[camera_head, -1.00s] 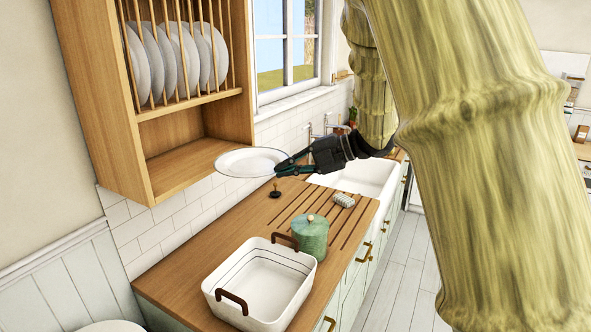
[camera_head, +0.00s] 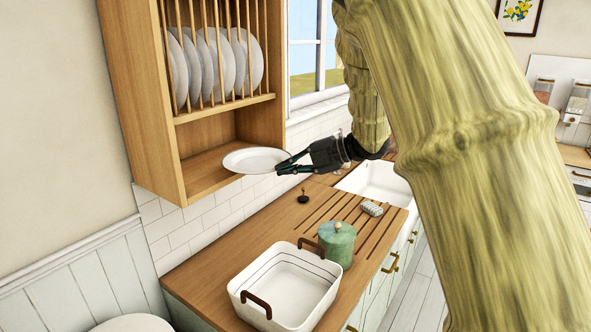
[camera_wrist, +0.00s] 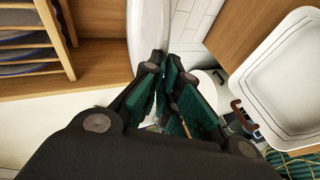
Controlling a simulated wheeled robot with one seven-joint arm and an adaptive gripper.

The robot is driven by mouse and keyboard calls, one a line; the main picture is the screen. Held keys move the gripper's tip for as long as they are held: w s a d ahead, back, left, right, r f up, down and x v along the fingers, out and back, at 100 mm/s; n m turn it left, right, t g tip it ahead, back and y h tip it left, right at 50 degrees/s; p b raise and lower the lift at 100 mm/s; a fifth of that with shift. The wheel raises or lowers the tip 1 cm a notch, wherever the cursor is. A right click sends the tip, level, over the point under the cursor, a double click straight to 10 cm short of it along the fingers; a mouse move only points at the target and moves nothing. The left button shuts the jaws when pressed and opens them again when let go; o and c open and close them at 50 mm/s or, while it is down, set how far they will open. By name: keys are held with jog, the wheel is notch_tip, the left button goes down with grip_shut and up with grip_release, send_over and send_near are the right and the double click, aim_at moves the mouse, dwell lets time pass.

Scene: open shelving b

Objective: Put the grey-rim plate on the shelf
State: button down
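The grey-rim plate (camera_head: 252,160) is white and held roughly level in front of the wooden wall cabinet. My gripper (camera_head: 284,167) is shut on its right edge. In the head view, the plate's left part overlaps the open lower shelf (camera_head: 205,171) of the cabinet; I cannot tell whether it is inside the opening. In the wrist view, the plate (camera_wrist: 149,28) shows nearly edge-on beyond the fingers (camera_wrist: 166,66), with the wooden shelf (camera_wrist: 100,52) to its left. The shelf looks empty where I can see it.
Above the shelf, several plates (camera_head: 222,62) stand in a rack behind wooden dowels. On the counter below are a white basket (camera_head: 284,292), a green lidded pot (camera_head: 337,243), a small dark stopper (camera_head: 303,197) and a sponge-like item (camera_head: 372,208) near the sink (camera_head: 377,181).

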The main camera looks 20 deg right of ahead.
aim_at(256, 164)
jog(key=shift+w+a+p, duration=0.15)
jog(key=shift+w+a, duration=1.25)
jog(key=shift+w, duration=0.4)
jog(key=shift+w+a+p, duration=0.15)
jog(key=shift+w+a, duration=1.3)
jog(key=shift+w, duration=0.4)
jog(key=shift+w+a+p, duration=0.15)
jog(key=shift+w+a, duration=1.25)
jog(key=shift+w, duration=0.4)
jog(key=shift+f+b, duration=1.05)
jog(key=shift+f, duration=0.65)
jog(key=c, duration=1.6)
grip_release()
jog(key=shift+o, duration=0.2)
